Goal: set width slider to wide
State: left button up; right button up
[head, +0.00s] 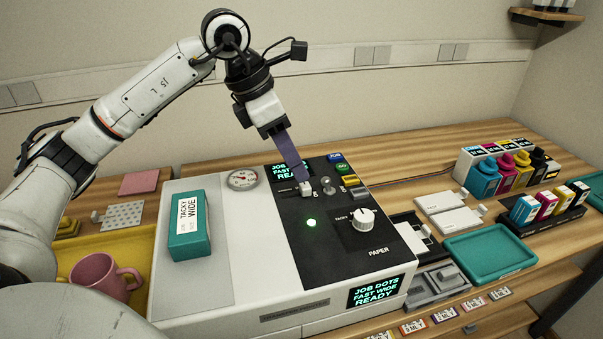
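The front display (376,291) reads "JOB DOTS FAST WIDE READY". A second display (292,172) is partly hidden by the fingers. My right gripper is out of view.
A white dial knob (362,219), a grey lever (327,186) and coloured buttons (342,167) are close by on the panel. A teal box (190,225) marked "TACKY WIDE" is on the machine's left. A pink mug (98,276) stands in a yellow tray (137,246).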

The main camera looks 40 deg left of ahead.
pick_arm(q)
jog(key=v, duration=0.4)
jog(key=shift+r, duration=0.35)
jog(key=shift+s, duration=0.1)
